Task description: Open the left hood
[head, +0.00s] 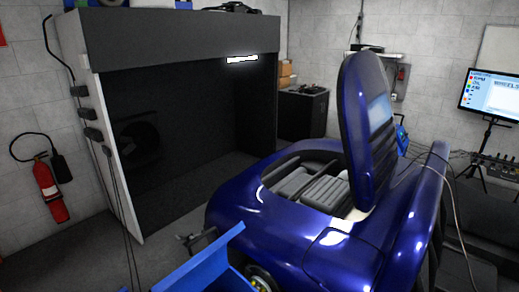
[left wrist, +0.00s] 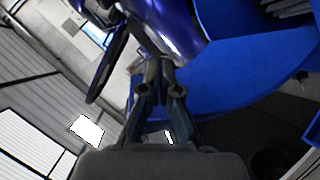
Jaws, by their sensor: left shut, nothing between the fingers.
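The glossy dark-blue car (head: 275,228) stands right of centre in the head view. One of its hood panels (head: 362,130) stands raised and nearly upright, with grey seat-like parts visible in the opening below it. A second dark-blue panel (head: 432,195) stands further right; I cannot tell which panel is the left hood. In the left wrist view, the car's glossy body (left wrist: 172,28) is at the top, and a dark-edged upright panel (left wrist: 107,65) lies left of the fingers. My left gripper (left wrist: 158,68) is shut and empty, in front of a bright-blue surface (left wrist: 235,72). My right gripper is not in view.
A bright-blue flat part (head: 205,265) is at the bottom of the head view, close to the car. A large dark booth (head: 185,110) stands behind. A red extinguisher (head: 49,190) hangs left. A monitor (head: 490,95) and cables stand right. Floor shows at lower left.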

